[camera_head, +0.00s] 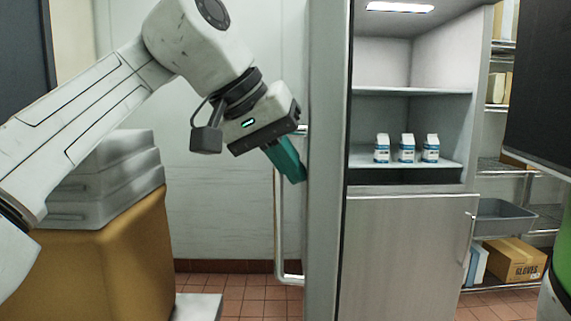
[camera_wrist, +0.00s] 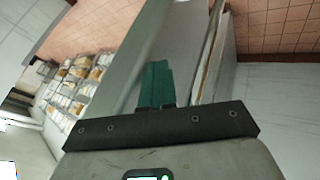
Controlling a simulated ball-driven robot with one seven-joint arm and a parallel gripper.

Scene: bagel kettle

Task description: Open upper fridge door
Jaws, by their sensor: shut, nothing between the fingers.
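The upper fridge door (camera_head: 325,200) stands wide open, seen nearly edge-on in the head view. Its long handle (camera_head: 280,225) is on the door's left side. The open compartment (camera_head: 400,65) shows to the right, with shelves and three small blue-and-white cartons (camera_head: 407,150). My gripper (camera_head: 297,175) has teal fingers, shut and empty, pointing down right at the left side of the door. I cannot tell whether they touch it. In the wrist view the shut fingers (camera_wrist: 155,85) lie close against a pale panel.
The lower fridge door (camera_head: 405,250) is closed. A rack (camera_head: 520,170) with a grey bin (camera_head: 503,218) and a glove box (camera_head: 515,260) stands at right. An orange-brown block (camera_head: 105,245) with grey lidded boxes (camera_head: 110,175) on top is at left. Tiled floor shows between.

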